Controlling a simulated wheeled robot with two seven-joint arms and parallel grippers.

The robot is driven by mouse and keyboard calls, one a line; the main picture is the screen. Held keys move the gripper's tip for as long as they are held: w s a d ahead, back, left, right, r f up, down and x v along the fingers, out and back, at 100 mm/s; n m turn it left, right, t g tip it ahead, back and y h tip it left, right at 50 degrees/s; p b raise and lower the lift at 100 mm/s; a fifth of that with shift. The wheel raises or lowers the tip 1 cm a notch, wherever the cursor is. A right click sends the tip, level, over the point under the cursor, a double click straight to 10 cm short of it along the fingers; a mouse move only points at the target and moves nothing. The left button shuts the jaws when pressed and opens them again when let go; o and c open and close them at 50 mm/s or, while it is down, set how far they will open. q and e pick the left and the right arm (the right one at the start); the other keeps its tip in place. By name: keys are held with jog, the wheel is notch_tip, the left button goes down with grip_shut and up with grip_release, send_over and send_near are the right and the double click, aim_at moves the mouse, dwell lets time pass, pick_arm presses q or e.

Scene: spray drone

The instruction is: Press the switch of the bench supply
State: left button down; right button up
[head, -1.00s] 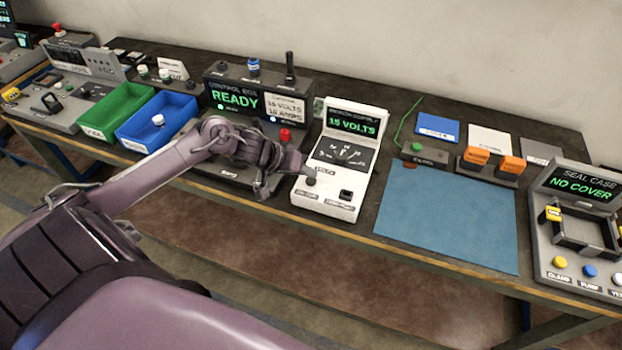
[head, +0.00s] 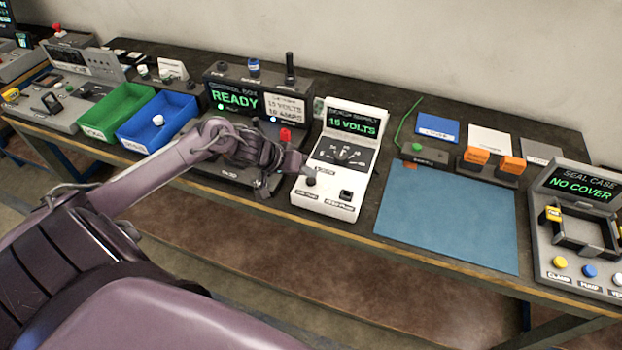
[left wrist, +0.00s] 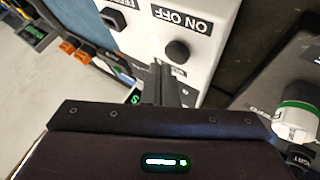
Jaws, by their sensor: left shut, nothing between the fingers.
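The bench supply (head: 367,157) is a white box with a sloped front and a screen reading 15 VOLTS. A round black knob (head: 311,181) sits at its lower left over a label, and a square black switch (head: 346,195) sits to its right. In the left wrist view the round black knob (left wrist: 178,51) stands beside an ON OFF label (left wrist: 182,18). My left gripper (head: 304,171) is shut and empty, its tips close to the round knob at the supply's left side. In the wrist view the fingertips (left wrist: 160,72) appear just short of the knob; contact cannot be told.
The control box (head: 235,92) reading READY stands left of the supply, with a red knob (head: 285,135) in front. Blue (head: 181,107) and green (head: 128,102) bins lie further left. A blue mat (head: 447,220) lies right, then the seal case (head: 577,182) reading NO COVER.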

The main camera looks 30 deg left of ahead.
dwell(0.5)
pick_arm(q)
jog(key=shift+f, duration=0.1)
jog(key=shift+f, duration=0.5)
dwell(0.3)
jog(key=shift+r+p, duration=0.65)
jog(key=shift+p, duration=0.5)
